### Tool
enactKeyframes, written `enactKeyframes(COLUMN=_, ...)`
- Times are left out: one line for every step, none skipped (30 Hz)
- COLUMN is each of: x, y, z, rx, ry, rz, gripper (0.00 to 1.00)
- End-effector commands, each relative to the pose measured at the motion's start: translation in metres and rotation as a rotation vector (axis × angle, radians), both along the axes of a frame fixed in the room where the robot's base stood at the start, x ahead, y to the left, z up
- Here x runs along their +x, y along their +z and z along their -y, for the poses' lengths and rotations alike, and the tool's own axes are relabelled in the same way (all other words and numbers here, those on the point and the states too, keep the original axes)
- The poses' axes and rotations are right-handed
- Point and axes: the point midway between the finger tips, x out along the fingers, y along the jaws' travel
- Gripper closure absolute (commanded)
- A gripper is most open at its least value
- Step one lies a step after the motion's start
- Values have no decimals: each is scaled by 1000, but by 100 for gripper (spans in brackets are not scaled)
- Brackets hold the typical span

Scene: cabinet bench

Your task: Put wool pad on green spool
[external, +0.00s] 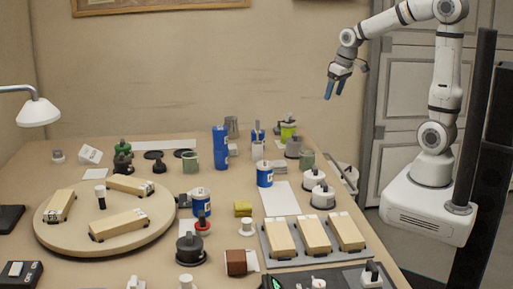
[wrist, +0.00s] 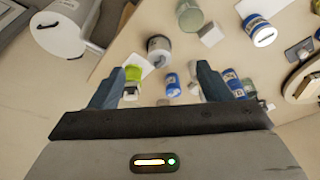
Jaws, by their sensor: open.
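My gripper (external: 335,89) is raised high at the upper right of the external view, open and empty, well above and apart from the bench. In the wrist view its two blue fingers (wrist: 158,90) are spread wide with nothing held between them. A small dark green piece with a dark top (external: 123,147) stands at the back left of the bench; it may be the green spool, but it is too small to be sure. I cannot tell which thing is the wool pad; a yellow block (external: 243,208) near the bench middle is one soft-looking candidate.
A round wooden board (external: 75,240) with cream blocks fills the left. A grey tray (external: 290,262) holds cream blocks at front right. Blue cans (external: 265,174), a tall blue cylinder (external: 220,147) and grey-green cylinders (external: 307,159) crowd the middle and back. A lamp (external: 38,112) overhangs the left.

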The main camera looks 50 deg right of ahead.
Motion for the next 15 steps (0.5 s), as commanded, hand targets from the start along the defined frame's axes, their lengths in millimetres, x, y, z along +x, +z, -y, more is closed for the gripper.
enactKeyframes(x=-28, y=2, z=-9, rx=-1, ry=4, rz=-6, gripper=28)
enactKeyframes(x=-44, y=1, z=-12, rx=-2, ry=4, rz=-14, gripper=28)
enactKeyframes(x=-63, y=-1, z=-16, rx=-4, ry=2, rz=-22, gripper=28)
enactKeyframes(x=-77, y=-3, z=-19, rx=-6, ry=3, rz=-28, gripper=28)
enactKeyframes(x=-90, y=-5, z=-22, rx=-7, ry=3, rz=-35, gripper=28)
enactKeyframes(x=-105, y=-8, z=-24, rx=-7, ry=0, rz=-42, gripper=28)
enactKeyframes(x=-115, y=-11, z=-25, rx=-9, ry=-1, rz=-46, gripper=28)
enactKeyframes(x=-125, y=-13, z=-27, rx=-10, ry=-1, rz=-51, gripper=28)
enactKeyframes(x=-135, y=-16, z=-28, rx=-11, ry=-2, rz=-56, gripper=28)
enactKeyframes(x=-141, y=-18, z=-29, rx=-13, ry=-3, rz=-60, gripper=28)
enactKeyframes(x=-146, y=-19, z=-29, rx=-14, ry=-3, rz=-62, gripper=28)
enactKeyframes(x=-151, y=-21, z=-29, rx=-15, ry=-3, rz=-65, gripper=28)
enactKeyframes(x=-154, y=-22, z=-30, rx=-16, ry=-4, rz=-66, gripper=28)
enactKeyframes(x=-156, y=-22, z=-30, rx=-16, ry=-4, rz=-67, gripper=28)
enactKeyframes(x=-157, y=-23, z=-30, rx=-15, ry=-5, rz=-69, gripper=28)
